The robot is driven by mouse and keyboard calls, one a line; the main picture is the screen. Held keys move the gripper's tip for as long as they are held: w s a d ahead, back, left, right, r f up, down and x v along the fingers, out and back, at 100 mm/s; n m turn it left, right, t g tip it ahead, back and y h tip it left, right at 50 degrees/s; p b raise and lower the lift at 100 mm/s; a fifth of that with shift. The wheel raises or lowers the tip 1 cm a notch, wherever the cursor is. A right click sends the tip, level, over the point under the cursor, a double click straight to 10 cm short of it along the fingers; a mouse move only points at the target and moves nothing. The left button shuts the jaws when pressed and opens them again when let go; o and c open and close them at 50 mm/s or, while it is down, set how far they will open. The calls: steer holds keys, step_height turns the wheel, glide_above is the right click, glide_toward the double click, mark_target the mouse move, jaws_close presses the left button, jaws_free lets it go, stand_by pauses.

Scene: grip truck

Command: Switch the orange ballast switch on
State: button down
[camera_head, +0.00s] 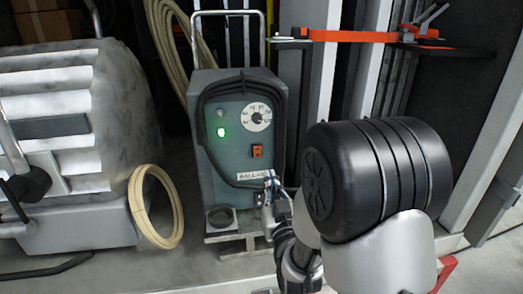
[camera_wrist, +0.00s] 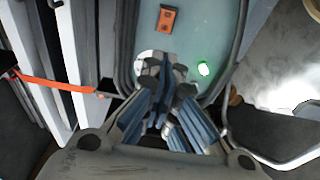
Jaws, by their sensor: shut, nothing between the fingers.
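The orange ballast switch (camera_head: 257,151) sits on the front panel of a grey-green ballast box (camera_head: 205,90), above the BALLAST label (camera_head: 251,175). A dial (camera_head: 258,116) is above it and a lit green lamp (camera_head: 221,132) is up and left of it. My gripper (camera_head: 269,187) is shut and empty, in front of the panel's lower right, below the switch in the head view. In the wrist view the switch (camera_wrist: 167,19) is at the top, beyond my fingertips (camera_wrist: 164,68), and shows unobstructed. I cannot tell the switch's position or the fingers' exact distance from the panel.
A large grey machine (camera_head: 70,140) and a pale hose coil (camera_head: 156,207) stand to the left. An orange strap (camera_head: 350,36) crosses a post at upper right; it also shows in the wrist view (camera_wrist: 52,83). A dark cable frame surrounds the panel.

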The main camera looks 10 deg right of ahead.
steer(key=p, duration=0.1)
glide_toward(258, 140)
steer(key=w, duration=0.4)
steer(key=shift+w+r, duration=0.3)
steer(key=shift+r, duration=0.05)
steer(key=shift+w+r+g+p, duration=0.3)
steer(key=shift+w+r+p, duration=0.1)
steer(key=shift+p, duration=0.1)
steer(key=shift+f, duration=0.2)
